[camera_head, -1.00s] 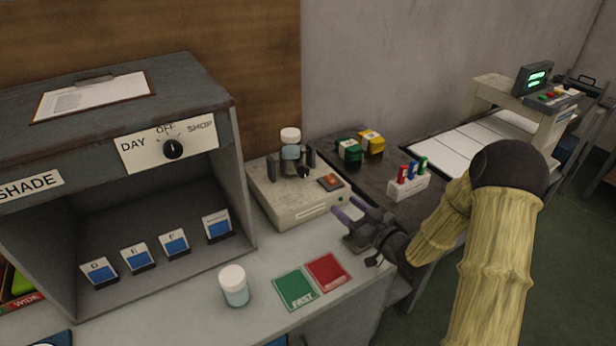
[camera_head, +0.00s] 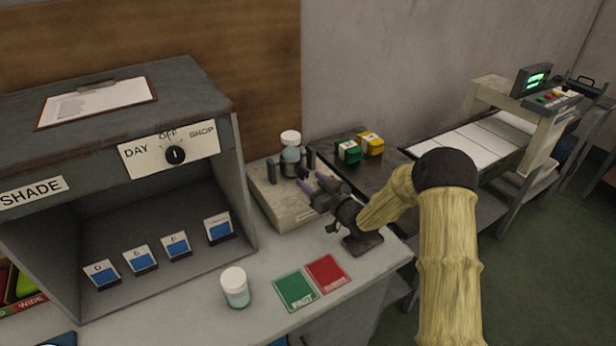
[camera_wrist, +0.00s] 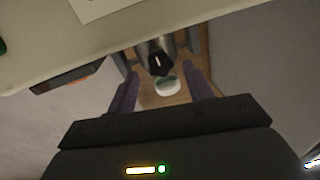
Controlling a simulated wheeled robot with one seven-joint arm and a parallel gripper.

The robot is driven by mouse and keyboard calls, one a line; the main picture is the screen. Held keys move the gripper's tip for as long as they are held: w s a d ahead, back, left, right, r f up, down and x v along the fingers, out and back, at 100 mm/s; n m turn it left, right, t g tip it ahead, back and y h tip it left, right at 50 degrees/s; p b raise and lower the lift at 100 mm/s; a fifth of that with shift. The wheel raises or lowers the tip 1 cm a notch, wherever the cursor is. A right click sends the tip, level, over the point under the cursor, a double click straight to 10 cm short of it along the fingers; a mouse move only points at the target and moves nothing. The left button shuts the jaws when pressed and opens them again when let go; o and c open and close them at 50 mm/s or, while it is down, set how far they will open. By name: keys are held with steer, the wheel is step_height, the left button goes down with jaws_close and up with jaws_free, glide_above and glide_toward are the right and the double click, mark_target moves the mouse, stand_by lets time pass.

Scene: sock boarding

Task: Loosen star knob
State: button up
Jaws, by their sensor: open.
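The black star knob (camera_head: 303,171) sits on the front of the clamp on the beige tester box (camera_head: 285,213). A white-capped jar (camera_head: 291,152) stands in the clamp behind it. In the wrist view the star knob (camera_wrist: 160,63) shows between my spread fingers, with the jar's white cap (camera_wrist: 168,87) close by. My gripper (camera_head: 320,187) is open, its purple fingertips just in front and to the right of the knob. Whether a finger touches the knob cannot be told. My gripper hides the right front of the box.
Another white-capped jar (camera_head: 235,287) stands on the bench near the green card (camera_head: 296,291) and red card (camera_head: 328,273). The grey shade booth (camera_head: 245,190) is at the left. Green and yellow blocks (camera_head: 360,146) lie behind my wrist.

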mark_target(303, 174)
steer(key=shift+x, duration=1.3)
steer(key=c, duration=1)
steer(key=shift+o, duration=0.2)
